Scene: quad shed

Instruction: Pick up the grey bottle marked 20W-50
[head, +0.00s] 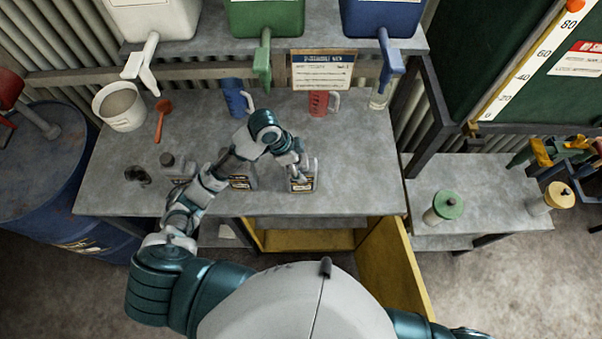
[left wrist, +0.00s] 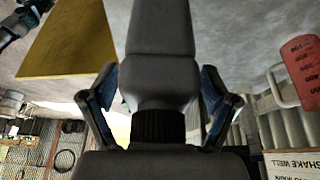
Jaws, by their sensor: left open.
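My left gripper (head: 301,168) points down over a grey bottle (head: 302,185) near the front edge of the workbench. In the left wrist view the grey bottle (left wrist: 162,50) with its dark ribbed cap (left wrist: 160,126) lies between the two spread fingers, with gaps on both sides. The gripper is open around it. The bottle stands upright, its label partly visible in the head view but too small to read. A second labelled grey bottle (head: 242,181) stands to its left, partly hidden by my arm. My right gripper is out of view.
Another dark-capped bottle (head: 178,166) stands farther left behind my arm. A blue jug (head: 234,97), a red jug (head: 318,103) and a white bucket (head: 119,108) stand at the back. An open yellow cabinet door (head: 385,262) lies below the bench's right front.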

